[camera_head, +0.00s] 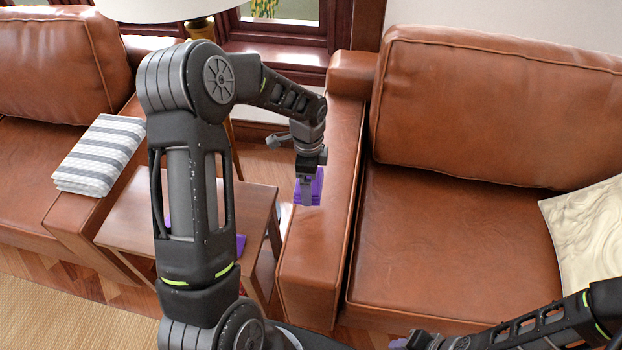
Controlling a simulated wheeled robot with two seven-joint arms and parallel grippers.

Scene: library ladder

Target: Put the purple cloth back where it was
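A purple cloth (240,246) appears to lie on the small wooden side table (258,200). Only small purple patches show on either side of my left arm, which hides the rest. My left gripper (308,188) points down over the armrest of the right-hand sofa, to the right of the table. Purple shows around its fingertips; I cannot tell whether this is the fingers themselves or cloth, nor whether the fingers are open. My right gripper (402,343) is low at the bottom edge, partly cut off, with a pale purple tip; its opening cannot be made out.
A brown leather sofa (450,240) stands on the right with a cream cushion (588,232). Another leather sofa (48,65) is on the left, with a striped folded cloth (100,155) on its armrest. A lamp (160,8) stands behind my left arm.

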